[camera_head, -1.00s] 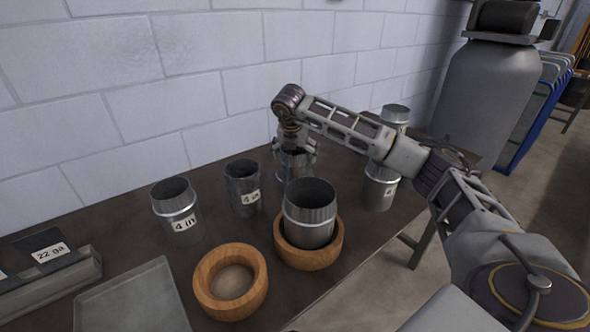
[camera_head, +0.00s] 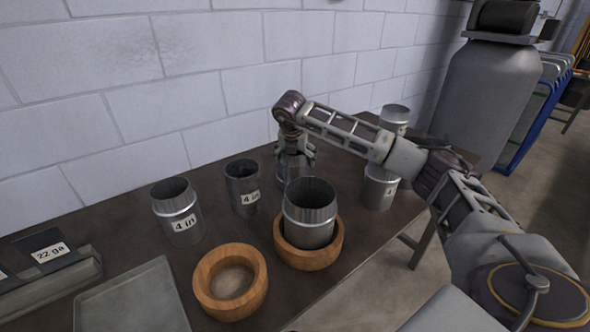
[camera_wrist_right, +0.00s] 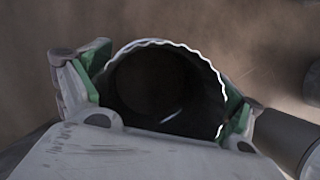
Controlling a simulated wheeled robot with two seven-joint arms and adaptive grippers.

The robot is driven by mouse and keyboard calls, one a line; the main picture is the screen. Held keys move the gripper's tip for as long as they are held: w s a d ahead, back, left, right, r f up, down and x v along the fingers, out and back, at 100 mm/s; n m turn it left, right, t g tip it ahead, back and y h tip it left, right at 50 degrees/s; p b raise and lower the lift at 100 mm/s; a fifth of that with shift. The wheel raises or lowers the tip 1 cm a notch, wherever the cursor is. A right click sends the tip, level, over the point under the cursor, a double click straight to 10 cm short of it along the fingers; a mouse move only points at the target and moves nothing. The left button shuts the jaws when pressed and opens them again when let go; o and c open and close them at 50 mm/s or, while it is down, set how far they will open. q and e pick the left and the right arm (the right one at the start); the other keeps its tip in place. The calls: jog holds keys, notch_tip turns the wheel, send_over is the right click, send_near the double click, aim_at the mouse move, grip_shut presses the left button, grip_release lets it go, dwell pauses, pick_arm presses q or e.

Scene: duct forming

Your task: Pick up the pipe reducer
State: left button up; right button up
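The pipe reducer appears to be the round grey metal piece (camera_head: 296,172) under my right gripper (camera_head: 297,150) in the head view. In the right wrist view the reducer (camera_wrist_right: 165,85) shows its dark opening and a wavy, crimped rim. The green-padded fingers of my right gripper (camera_wrist_right: 168,95) lie against opposite sides of this rim, with no clear gap. The gripper points down and the reducer stands upright on the table. Its lower part is partly hidden by a nearer pipe. My left gripper is not in view.
A wider pipe (camera_head: 310,207) stands in a wooden ring (camera_head: 308,258) just in front. An empty wooden ring (camera_head: 230,298) lies left of it. Two labelled pipes (camera_head: 178,212) (camera_head: 243,187) stand to the left, others (camera_head: 380,188) (camera_head: 395,115) to the right. A brick wall (camera_head: 240,70) backs the table.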

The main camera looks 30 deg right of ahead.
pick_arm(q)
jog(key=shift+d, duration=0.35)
pick_arm(e)
jog(key=shift+r, duration=0.15)
jog(key=shift+c, duration=0.2)
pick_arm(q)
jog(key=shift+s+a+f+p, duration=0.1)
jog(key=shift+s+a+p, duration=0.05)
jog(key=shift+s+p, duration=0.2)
pick_arm(e)
notch_tip(320, 180, up, 10)
